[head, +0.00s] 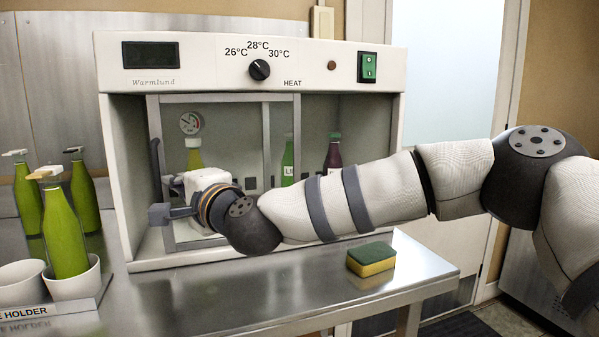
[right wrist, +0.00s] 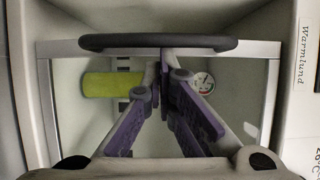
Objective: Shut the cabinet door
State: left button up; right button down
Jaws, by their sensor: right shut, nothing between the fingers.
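The white warming cabinet (head: 118,170) stands on a metal bench. Its framed glass door (head: 153,120) shows at the left part of the front, with a dark upright handle (head: 155,160) on its left edge. In the right wrist view the handle (right wrist: 110,42) is a dark bar across the top. My right gripper (right wrist: 163,68) is shut and empty, its purple-padded fingertips close to the handle's middle; I cannot tell whether they touch. In the head view my right gripper (head: 190,185) is at the door, its fingertips hidden. My left gripper is out of view.
Bottles stand inside the cabinet, among them a green one (head: 288,165) and a dark one (head: 333,155). Green bottles (head: 65,235) and white holders (head: 72,285) stand at the left. A sponge (head: 371,259) lies on the bench (head: 300,295) at the right front.

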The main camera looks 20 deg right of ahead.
jog(key=a, duration=0.5)
jog(key=shift+s+a, duration=0.15)
jog(key=shift+a, duration=0.25)
